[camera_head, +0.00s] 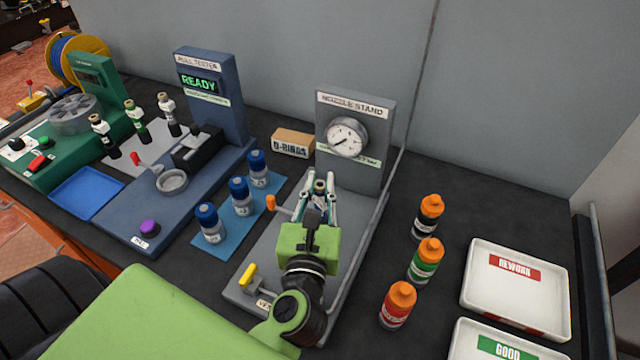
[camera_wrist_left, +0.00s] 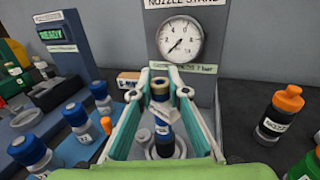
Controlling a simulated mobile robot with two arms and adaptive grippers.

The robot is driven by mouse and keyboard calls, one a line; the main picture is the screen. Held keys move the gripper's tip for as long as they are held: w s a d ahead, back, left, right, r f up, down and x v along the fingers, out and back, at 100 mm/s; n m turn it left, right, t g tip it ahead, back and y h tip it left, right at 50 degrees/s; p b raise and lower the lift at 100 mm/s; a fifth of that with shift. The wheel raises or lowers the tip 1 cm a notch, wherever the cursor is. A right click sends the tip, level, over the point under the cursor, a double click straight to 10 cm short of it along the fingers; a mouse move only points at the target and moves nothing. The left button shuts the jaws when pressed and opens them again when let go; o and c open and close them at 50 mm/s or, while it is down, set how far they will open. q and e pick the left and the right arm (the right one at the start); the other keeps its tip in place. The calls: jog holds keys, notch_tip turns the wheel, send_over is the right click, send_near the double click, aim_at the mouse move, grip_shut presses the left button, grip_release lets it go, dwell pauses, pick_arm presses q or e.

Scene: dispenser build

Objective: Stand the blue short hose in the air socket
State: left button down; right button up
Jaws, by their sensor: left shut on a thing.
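My left gripper (camera_head: 319,184) is over the nozzle stand (camera_head: 372,215), in front of its gauge panel. It is shut on a short upright piece with a dark top, a white label and a blue lower part, which I take as the blue short hose (camera_wrist_left: 161,112). In the left wrist view the fingers (camera_wrist_left: 160,92) stand on both sides of it. Its lower end is over or in a grey round socket (camera_wrist_left: 150,152) on the stand; I cannot tell whether it is seated. In the head view my gripper hides most of the hose and socket. My right gripper is not in view.
An orange-tipped lever (camera_head: 272,203) and a yellow handle (camera_head: 248,275) stick up at the stand's left. Blue-capped bottles (camera_head: 241,196) stand left of it, orange-capped bottles (camera_head: 426,260) right. An O-rings box (camera_head: 292,143) is behind. White trays (camera_head: 515,285) lie at right.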

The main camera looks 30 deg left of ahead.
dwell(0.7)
pick_arm(q)
jog(key=shift+f+b, duration=0.55)
jog(key=shift+f, duration=0.1)
jog(key=c, duration=2.2)
grip_release()
jog(key=shift+r, duration=0.1)
jog(key=shift+c, duration=0.2)
